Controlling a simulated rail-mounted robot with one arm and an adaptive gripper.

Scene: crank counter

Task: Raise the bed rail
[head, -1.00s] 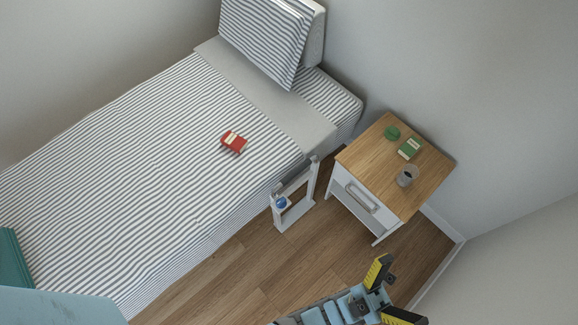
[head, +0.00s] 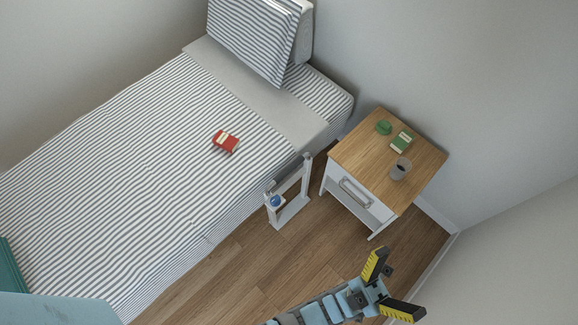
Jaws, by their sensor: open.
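The bed rail (head: 291,198) is a light grey frame at the near right side of the bed (head: 130,165), below the head end. A blue round part (head: 275,201) sits on its left post. I cannot tell from this view how far the rail is raised. My gripper (head: 389,285) is at the bottom right over the floor, with yellow-and-black fingers spread apart and nothing between them. It is well apart from the rail, below and to the right of it in the picture.
A wooden-topped nightstand (head: 419,165) stands right of the rail, with a cup (head: 400,168), a green book (head: 402,142) and a green object (head: 384,127) on it. Wooden floor (head: 300,255) is clear between rail and gripper.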

